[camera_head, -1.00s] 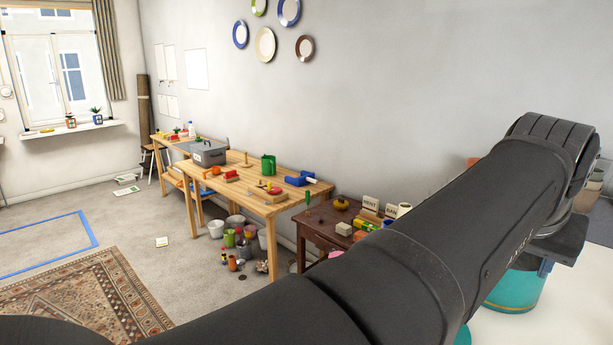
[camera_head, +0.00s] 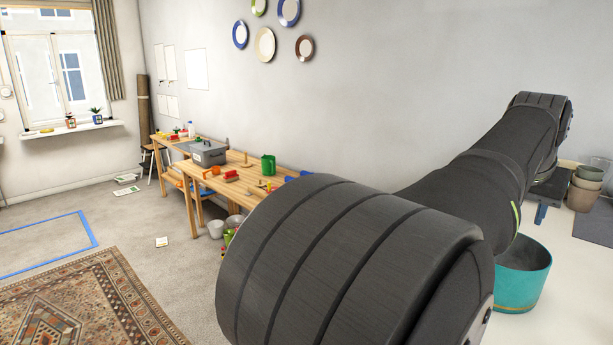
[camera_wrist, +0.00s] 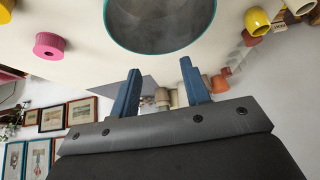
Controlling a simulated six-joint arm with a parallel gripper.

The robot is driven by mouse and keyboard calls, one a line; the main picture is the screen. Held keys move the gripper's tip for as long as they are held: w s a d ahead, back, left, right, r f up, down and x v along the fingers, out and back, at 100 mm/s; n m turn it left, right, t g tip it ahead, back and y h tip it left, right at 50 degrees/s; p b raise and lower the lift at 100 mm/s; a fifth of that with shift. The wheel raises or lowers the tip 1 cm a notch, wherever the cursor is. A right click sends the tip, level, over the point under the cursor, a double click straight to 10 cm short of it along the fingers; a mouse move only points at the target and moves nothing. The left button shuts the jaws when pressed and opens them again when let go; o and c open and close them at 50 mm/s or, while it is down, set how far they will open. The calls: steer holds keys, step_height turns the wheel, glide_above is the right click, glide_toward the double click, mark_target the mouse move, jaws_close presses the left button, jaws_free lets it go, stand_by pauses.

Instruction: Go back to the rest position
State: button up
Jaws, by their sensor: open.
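My gripper (camera_wrist: 160,88) shows in the wrist view with its two blue fingers apart and nothing between them. A teal pot (camera_head: 522,275) stands on the pale surface at the right of the head view. In the wrist view its round opening (camera_wrist: 160,25) is at the top, beyond and apart from the fingertips.
Wooden workbenches (camera_head: 232,187) with a grey toolbox (camera_head: 208,153) and a green can (camera_head: 268,165) stand along the wall. Stacked pots (camera_head: 586,185) are at the far right. A patterned rug (camera_head: 90,310) lies on the open floor at left. A pink roll (camera_wrist: 49,46) shows in the wrist view.

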steer(key=shift+w+d+f, duration=0.2)
steer(key=shift+w+d, duration=0.1)
steer(key=shift+w, duration=0.35)
steer(key=shift+w+d+f, duration=0.15)
steer(key=shift+w+d, duration=0.15)
steer(key=shift+w, duration=0.3)
steer(key=shift+o, duration=0.3)
steer(key=o, duration=1.2)
steer(key=s+a+r+g+y, duration=0.1)
steer(key=s+g+y, duration=0.1)
steer(key=s, duration=1.2)
steer(key=s+a+g+y, duration=0.2)
steer(key=s+g+y, duration=0.1)
steer(key=s, duration=1.1)
step_height(320, 180, down, 9)
steer(key=shift+d, duration=0.2)
